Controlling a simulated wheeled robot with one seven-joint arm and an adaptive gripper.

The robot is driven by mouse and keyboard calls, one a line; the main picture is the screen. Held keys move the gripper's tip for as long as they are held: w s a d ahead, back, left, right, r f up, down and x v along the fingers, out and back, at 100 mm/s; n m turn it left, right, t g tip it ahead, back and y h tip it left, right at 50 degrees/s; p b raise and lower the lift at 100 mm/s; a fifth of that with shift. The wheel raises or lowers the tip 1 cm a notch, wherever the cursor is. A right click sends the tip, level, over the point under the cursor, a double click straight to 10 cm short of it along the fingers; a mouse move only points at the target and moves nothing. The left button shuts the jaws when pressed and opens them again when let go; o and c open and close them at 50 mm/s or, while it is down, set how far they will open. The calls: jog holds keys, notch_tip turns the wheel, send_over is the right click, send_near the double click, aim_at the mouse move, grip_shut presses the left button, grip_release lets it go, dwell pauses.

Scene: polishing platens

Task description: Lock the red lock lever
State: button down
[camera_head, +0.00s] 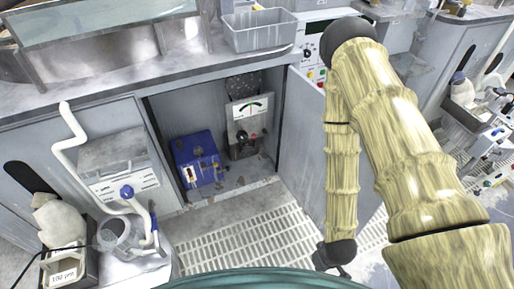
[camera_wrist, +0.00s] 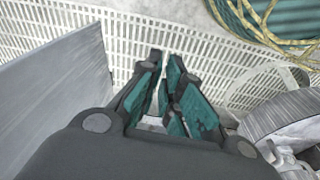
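I cannot make out a red lock lever for certain in either view. A gauge unit (camera_head: 246,122) with a dial and dark knob stands in the open cabinet, with a small reddish spot near its knob. A blue box (camera_head: 196,158) sits to its left. My gripper (camera_head: 336,268) hangs low over the floor grating, right of the cabinet opening and beside the open door. In the wrist view my gripper (camera_wrist: 164,62) points at the grating, with a narrow gap between its teal-padded fingers and nothing held.
The grey cabinet door (camera_head: 300,140) stands open between my arm and the cabinet; it also shows at left in the wrist view (camera_wrist: 60,100). A grey bin (camera_head: 260,36) sits on the counter above. White piped equipment (camera_head: 120,175) stands at left. The floor grating (camera_head: 245,230) before the cabinet is clear.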

jog(key=w+a+f+n+t+y+b, duration=0.1)
jog(key=w+f+n+t+b, duration=0.25)
jog(key=w, duration=0.55)
jog(key=w+f+n+b, duration=0.2)
jog(key=w+n+b, duration=0.2)
jog(key=w+n, duration=0.4)
jog(key=w+a+f+n+t+y+b, duration=0.1)
jog(key=w+f+n+t+b, duration=0.2)
jog(key=w, duration=0.7)
jog(key=w+a+r+n+t+y+b, duration=0.1)
jog(key=w+a+n+b, duration=0.4)
jog(key=w+n, duration=0.5)
jog(key=w+a+r+n+t+y+b, duration=0.2)
jog(key=w+a+n+b, duration=0.3)
jog(key=w+n, duration=0.5)
jog(key=shift+w+a+r+y+b, duration=0.2)
jog(key=shift+w+r+y+b, duration=0.35)
jog(key=shift+w+b, duration=0.55)
jog(key=shift+s+f, duration=0.15)
jog(key=shift+s, duration=0.05)
jog(key=w+a+f+b, duration=0.2)
jog(key=w+a+b, duration=0.1)
jog(key=w, duration=0.7)
jog(key=shift+w+a, duration=0.25)
jog(key=shift+a, duration=0.4)
